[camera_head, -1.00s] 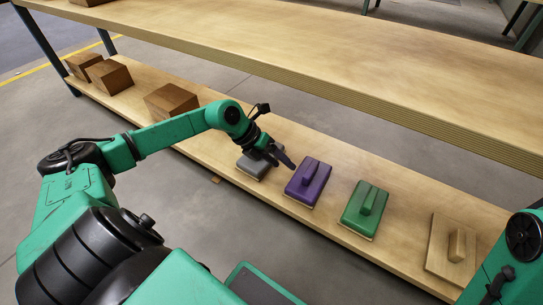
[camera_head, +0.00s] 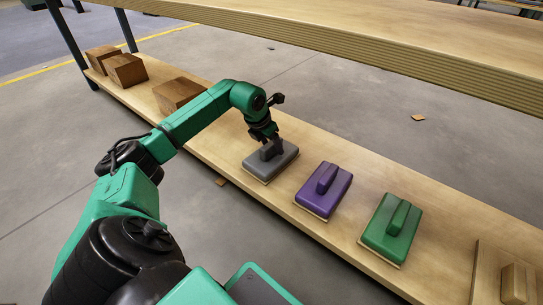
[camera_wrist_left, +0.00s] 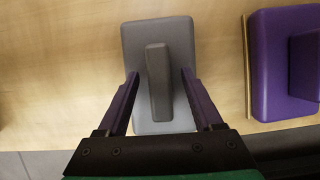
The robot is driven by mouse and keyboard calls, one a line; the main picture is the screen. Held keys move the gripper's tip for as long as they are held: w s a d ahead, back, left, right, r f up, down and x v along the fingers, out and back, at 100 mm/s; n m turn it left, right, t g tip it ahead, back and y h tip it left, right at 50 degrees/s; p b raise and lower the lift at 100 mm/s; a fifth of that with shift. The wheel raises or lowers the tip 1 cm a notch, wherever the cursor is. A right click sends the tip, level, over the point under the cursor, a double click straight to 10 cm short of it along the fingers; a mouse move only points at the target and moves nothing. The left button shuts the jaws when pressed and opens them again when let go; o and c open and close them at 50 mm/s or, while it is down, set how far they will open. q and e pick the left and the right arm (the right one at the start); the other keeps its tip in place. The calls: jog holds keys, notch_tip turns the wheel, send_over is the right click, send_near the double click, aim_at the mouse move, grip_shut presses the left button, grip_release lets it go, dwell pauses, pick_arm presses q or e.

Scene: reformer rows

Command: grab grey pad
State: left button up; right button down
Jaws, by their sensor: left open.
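The grey pad (camera_head: 284,160) lies on the lower wooden shelf, left of the purple pad, with a raised grey handle along its middle. In the left wrist view the grey pad (camera_wrist_left: 175,40) is right in front of the gripper, its handle (camera_wrist_left: 158,85) between the two fingers. My left gripper (camera_head: 269,146) is above the pad at its handle. In the left wrist view the gripper (camera_wrist_left: 158,85) is open, one finger each side of the handle, with gaps showing. My right gripper is not in view.
A purple pad (camera_head: 323,190), a green pad (camera_head: 390,229) and a wooden pad (camera_head: 512,283) lie to the right on the lower shelf (camera_head: 225,145). Brown blocks (camera_head: 178,94) stand to the left. The upper shelf (camera_head: 390,48) runs behind and above.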

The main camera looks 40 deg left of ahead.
pick_arm(q)
jog(key=shift+r, duration=0.1)
jog(key=shift+f+p, duration=0.3)
jog(key=shift+p, duration=0.05)
dwell(0.4)
grip_shut()
dwell(1.2)
